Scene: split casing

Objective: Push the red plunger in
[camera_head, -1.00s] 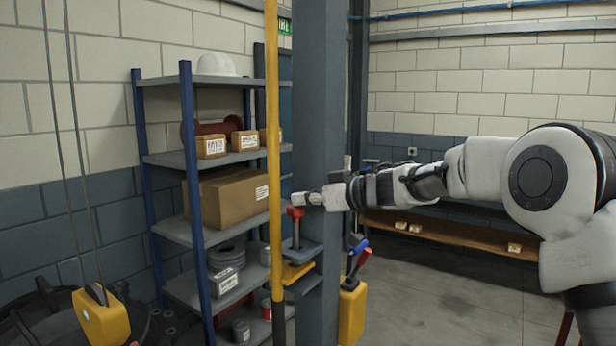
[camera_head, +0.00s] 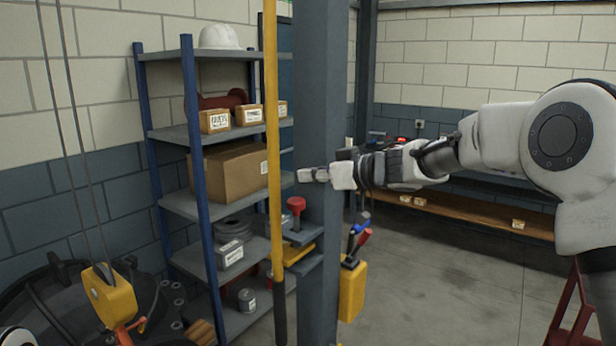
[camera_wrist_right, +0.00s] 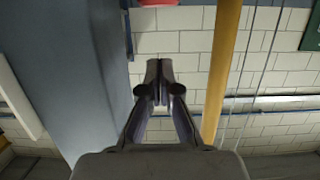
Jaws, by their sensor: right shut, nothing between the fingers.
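The red plunger (camera_head: 296,204) stands upright on a grey bracket (camera_head: 300,237) fixed to the grey column, with a short length of its shaft showing under the red head. My right gripper (camera_head: 303,175) is shut and empty, a little above the plunger head and apart from it in the head view. In the right wrist view the shut fingertips (camera_wrist_right: 158,66) point up the picture. A red patch (camera_wrist_right: 158,2), likely the plunger head, is cut off by the top edge there. My left gripper is not in view.
A yellow pole (camera_head: 273,150) and the grey column (camera_head: 318,100) stand close to the plunger. A yellow holder (camera_head: 352,290) with coloured handles hangs on the column. A loaded shelf (camera_head: 175,205) is left, with a yellow hoist block (camera_head: 110,297) before it.

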